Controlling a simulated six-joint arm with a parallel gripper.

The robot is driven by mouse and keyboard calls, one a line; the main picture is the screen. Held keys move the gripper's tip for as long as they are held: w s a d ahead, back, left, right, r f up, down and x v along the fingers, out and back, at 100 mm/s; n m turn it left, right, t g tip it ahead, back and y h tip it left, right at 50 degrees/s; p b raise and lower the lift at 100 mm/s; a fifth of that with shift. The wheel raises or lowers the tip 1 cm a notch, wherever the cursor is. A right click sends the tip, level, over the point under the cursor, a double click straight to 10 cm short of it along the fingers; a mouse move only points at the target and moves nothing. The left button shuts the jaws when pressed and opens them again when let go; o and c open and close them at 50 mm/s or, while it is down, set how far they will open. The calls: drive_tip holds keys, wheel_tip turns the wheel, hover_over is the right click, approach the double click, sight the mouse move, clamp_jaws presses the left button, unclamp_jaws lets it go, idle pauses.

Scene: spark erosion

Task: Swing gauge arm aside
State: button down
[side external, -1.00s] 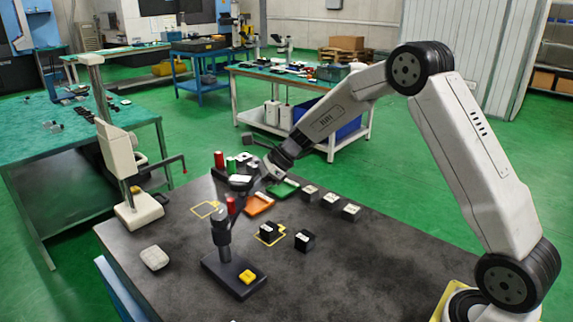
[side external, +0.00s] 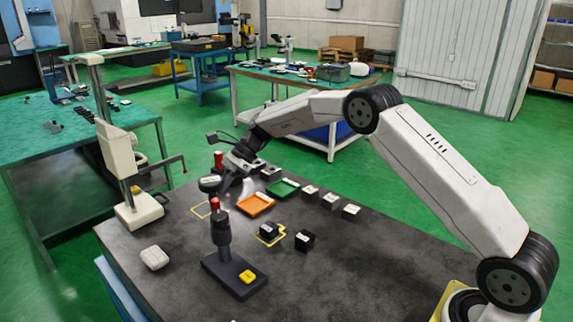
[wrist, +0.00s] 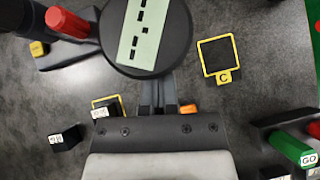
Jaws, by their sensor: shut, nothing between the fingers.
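The gauge stand (side external: 222,240) is a black post with a red knob (side external: 214,204) on a dark base. Its round, dark gauge head (side external: 210,183) sits out from the post toward the back of the table. In the wrist view the gauge head (wrist: 145,30) shows a pale green display face, with the red knob (wrist: 67,22) to its left. My gripper (side external: 226,187) is shut and empty, beside the gauge head on its right. In the wrist view my fingertips (wrist: 158,84) meet the head's lower edge; whether they touch cannot be told.
An orange tray (side external: 255,206) and a green tray (side external: 283,187) lie right of my gripper. Black blocks (side external: 304,240) stand nearer. A yellow outline marked C (wrist: 218,55) is empty. A green GO cylinder (wrist: 290,147) stands at right in the wrist view.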

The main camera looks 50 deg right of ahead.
drive_tip(key=shift+w+a+r, duration=0.1)
drive_tip(key=shift+w+a, duration=0.4)
drive_tip(key=shift+a, duration=0.25)
drive_tip(key=shift+d, duration=0.5)
drive_tip(key=d+r, duration=0.6)
drive_tip(key=d, duration=0.4)
drive_tip(key=shift+w+d+r, duration=0.15)
drive_tip(key=shift+d+r, duration=0.2)
drive_tip(key=shift+r, duration=0.05)
